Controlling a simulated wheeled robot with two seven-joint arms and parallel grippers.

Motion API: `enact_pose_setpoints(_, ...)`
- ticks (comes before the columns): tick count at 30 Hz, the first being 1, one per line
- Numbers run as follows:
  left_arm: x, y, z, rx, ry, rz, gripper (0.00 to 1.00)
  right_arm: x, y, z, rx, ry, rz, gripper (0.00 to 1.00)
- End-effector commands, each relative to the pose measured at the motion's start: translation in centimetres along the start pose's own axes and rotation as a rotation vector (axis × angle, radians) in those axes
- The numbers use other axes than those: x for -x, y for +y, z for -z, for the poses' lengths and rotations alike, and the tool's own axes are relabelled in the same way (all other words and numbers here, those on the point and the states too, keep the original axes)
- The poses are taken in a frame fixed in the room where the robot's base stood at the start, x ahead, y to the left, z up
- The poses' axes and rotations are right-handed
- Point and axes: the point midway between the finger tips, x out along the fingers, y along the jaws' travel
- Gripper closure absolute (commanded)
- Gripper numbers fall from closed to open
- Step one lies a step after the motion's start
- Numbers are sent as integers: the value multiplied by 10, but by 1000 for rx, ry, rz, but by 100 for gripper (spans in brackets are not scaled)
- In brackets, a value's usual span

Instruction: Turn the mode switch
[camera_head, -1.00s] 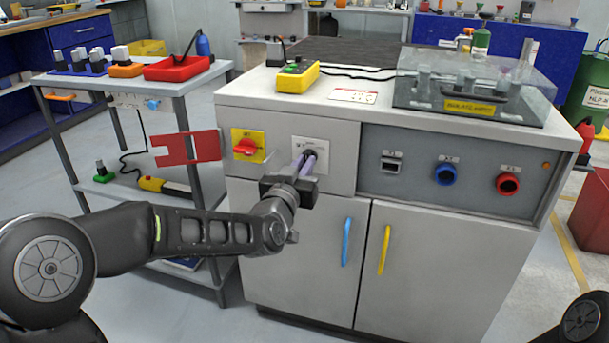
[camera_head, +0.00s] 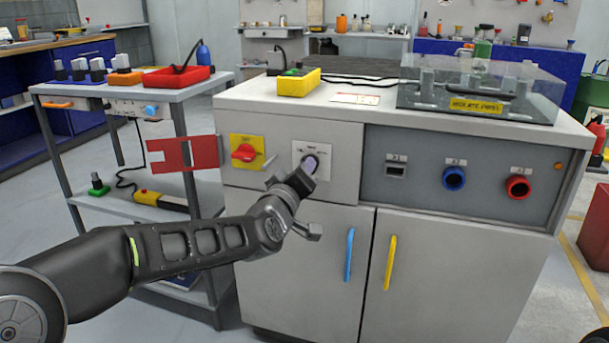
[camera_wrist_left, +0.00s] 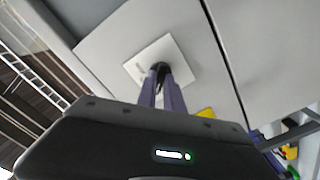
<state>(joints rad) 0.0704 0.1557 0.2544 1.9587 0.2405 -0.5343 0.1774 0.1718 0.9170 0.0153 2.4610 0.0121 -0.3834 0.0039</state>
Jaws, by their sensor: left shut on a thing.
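The mode switch sits on a white square plate (camera_head: 325,171) on the upper front of the grey cabinet, just right of the red rotary switch. My left gripper (camera_head: 311,164) reaches up to this plate from the lower left. Its body is tilted in the head view. In the left wrist view its two purple-grey fingers (camera_wrist_left: 162,88) close on the dark switch knob (camera_wrist_left: 158,70) at the middle of the plate. The fingers hide most of the knob, so its pointing angle cannot be read.
The red rotary switch (camera_head: 243,153) on its yellow plate and a red slotted tag (camera_head: 185,153) are close on the left. A control panel (camera_head: 460,178) with blue and red round parts is to the right. Blue (camera_head: 349,254) and yellow (camera_head: 390,262) door handles are below.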

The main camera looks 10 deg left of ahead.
Motion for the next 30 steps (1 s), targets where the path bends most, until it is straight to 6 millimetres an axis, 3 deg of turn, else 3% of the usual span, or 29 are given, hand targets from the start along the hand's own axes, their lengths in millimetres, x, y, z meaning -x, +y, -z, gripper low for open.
enact_pose_setpoints(13, 0, 0, -1, 15, -2, 1, 100, -1, 0, 0, 0, 0, 0, 64)
enact_pose_setpoints(14, 0, 0, -1, 15, -2, 1, 88, -1, 0, 0, 0, 0, 0, 64)
enact_pose_setpoints(21, 0, 0, 0, 14, -1, 0, 68, -1, 1, 0, -1, 0, 0, 64)
enact_pose_setpoints(30, 1, 0, 0, 14, 0, 0, 67, -1, 0, 0, -1, 0, 0, 64)
